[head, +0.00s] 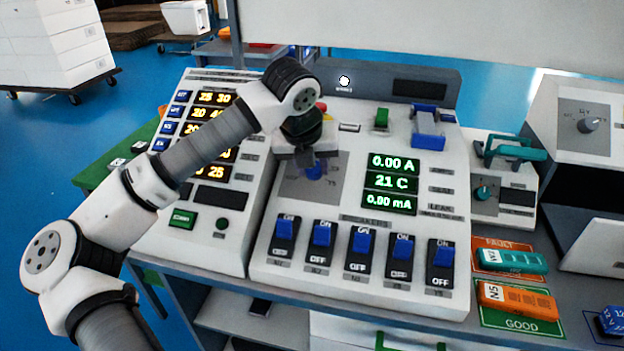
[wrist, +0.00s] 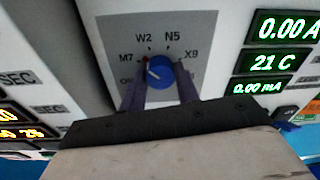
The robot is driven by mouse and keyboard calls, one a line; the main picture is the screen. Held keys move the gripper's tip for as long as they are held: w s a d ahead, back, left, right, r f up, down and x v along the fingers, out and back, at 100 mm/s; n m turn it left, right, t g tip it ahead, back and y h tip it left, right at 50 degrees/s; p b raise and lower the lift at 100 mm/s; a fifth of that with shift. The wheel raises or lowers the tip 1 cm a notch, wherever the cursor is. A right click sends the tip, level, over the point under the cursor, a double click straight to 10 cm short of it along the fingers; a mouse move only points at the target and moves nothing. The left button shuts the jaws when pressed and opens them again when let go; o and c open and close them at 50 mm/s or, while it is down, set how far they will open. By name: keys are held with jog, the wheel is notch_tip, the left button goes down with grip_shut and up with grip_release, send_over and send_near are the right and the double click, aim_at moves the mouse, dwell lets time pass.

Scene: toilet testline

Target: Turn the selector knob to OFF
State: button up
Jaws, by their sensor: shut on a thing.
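The blue selector knob (wrist: 160,72) sits on a grey plate (wrist: 200,35) marked OFF, M7, W2, N5 and X9. Its white pointer line lies on the left side of the knob, near a small red mark; I cannot tell whether it points at M7 or OFF. My gripper (wrist: 161,82) has one dark finger on each side of the knob and is shut on it. In the head view, my gripper (head: 312,163) reaches down over the grey plate (head: 328,192), and the blue knob (head: 315,172) is partly hidden by it.
Green displays (head: 391,183) read 0.00 A, 21 C and 0.00 mA, right of the knob. A row of blue breaker switches (head: 361,241) stands below it. A red-topped button (head: 321,107) is close behind my gripper. A second console (head: 205,190) stands left, beneath my arm.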

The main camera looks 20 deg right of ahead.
jog(key=n+b, duration=0.3)
jog(key=b, duration=0.1)
jog(key=shift+f+n, duration=0.3)
jog(key=shift+n, duration=0.1)
jog(key=n+b, duration=0.3)
jog(key=b, duration=0.1)
jog(key=shift+n, duration=0.3)
jog(key=n+b, duration=0.3)
jog(key=shift+r+t, duration=0.15)
jog(key=shift+t, duration=0.15)
jog(key=shift+r+n+b, duration=0.1)
jog(key=shift+n+b, duration=0.85)
jog(key=shift+n, duration=0.25)
jog(key=shift+r, duration=0.1)
jog(key=o, duration=1)
jog(key=shift+c, duration=0.2)
jog(key=p+v, duration=0.1)
jog(key=v, duration=1.2)
jog(key=shift+s+a+r+p, duration=0.2)
jog(key=shift+r+p, duration=0.1)
jog(key=shift+r, duration=0.05)
